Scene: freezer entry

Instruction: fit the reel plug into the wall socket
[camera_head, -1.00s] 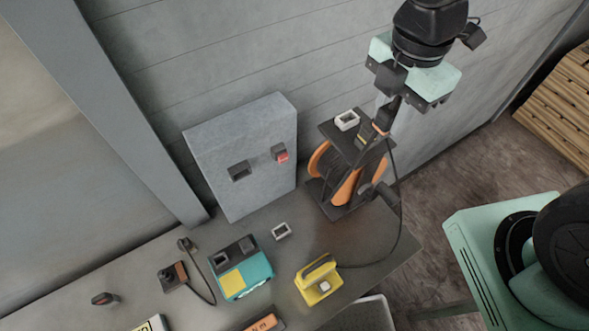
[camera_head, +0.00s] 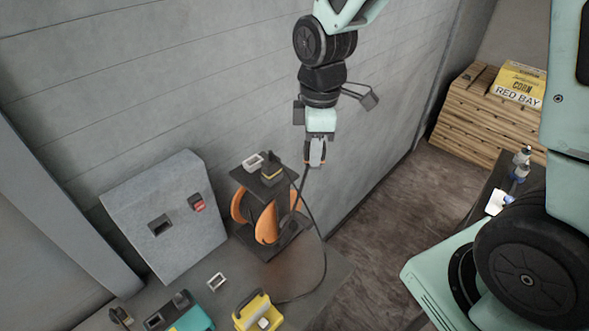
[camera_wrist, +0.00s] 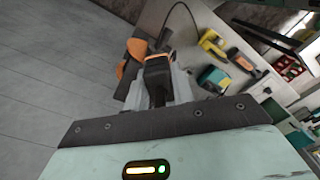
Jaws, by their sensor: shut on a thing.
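My gripper (camera_head: 316,158) is shut on the reel plug, a dark body with orange edges; the plug (camera_wrist: 157,68) also shows between the fingers in the wrist view. It is in the air right of and above the cable reel (camera_head: 262,222), which has orange flanges and a black frame. A dark cable hangs from the plug toward the reel. The grey wall box (camera_head: 165,222) stands at left, apart from the gripper. Its face carries a dark square socket (camera_head: 160,225) and a red-and-dark fitting (camera_head: 197,203). The plug's front end is not clearly visible.
A white frame (camera_head: 253,162) and a black-and-yellow block (camera_head: 271,174) sit on the reel's top. A yellow device (camera_head: 255,312), a small white frame (camera_head: 217,282) and a teal box (camera_head: 190,320) lie on the bench. A wooden crate (camera_head: 470,120) stands at back right.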

